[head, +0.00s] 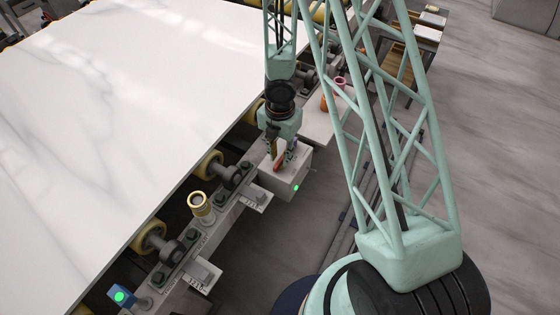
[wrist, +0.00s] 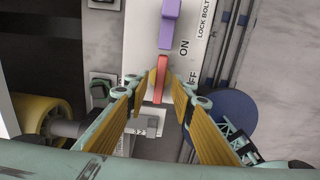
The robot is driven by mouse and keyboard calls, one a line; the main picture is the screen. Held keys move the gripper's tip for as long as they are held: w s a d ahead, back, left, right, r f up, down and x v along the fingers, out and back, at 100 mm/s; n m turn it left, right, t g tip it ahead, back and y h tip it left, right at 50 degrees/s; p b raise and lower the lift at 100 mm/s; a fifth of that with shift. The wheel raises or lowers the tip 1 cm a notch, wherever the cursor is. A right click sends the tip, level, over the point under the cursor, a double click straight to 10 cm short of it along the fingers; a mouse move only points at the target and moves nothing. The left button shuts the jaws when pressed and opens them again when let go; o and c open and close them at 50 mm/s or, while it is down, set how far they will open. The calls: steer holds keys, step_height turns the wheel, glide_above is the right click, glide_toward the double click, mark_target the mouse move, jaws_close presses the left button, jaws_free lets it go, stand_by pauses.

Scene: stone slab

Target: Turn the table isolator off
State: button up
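The isolator is a pale box (head: 285,178) on the table's side rail, with a small green lamp lit on its front face. Its red lever (wrist: 160,82) shows in the wrist view on a white plate marked ON and OFF; the ON mark is beside its upper end and the partly covered OFF mark beside its lower part. The lever also shows in the head view (head: 279,162). My gripper (wrist: 164,84) is over the box, its two yellow-padded fingers open on either side of the lever. A small gap shows at the right finger; I cannot tell whether the left finger touches.
A purple lever (wrist: 170,22) by a LOCK BOLT label is just beyond the red one. The large white slab (head: 110,110) lies left on rollers. A brass cup-like piece (head: 200,204) and a blue box with a green light (head: 122,297) stand along the rail.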

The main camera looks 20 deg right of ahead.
steer(key=shift+f+b, duration=0.6)
steer(key=shift+f, duration=0.2)
jaws_close()
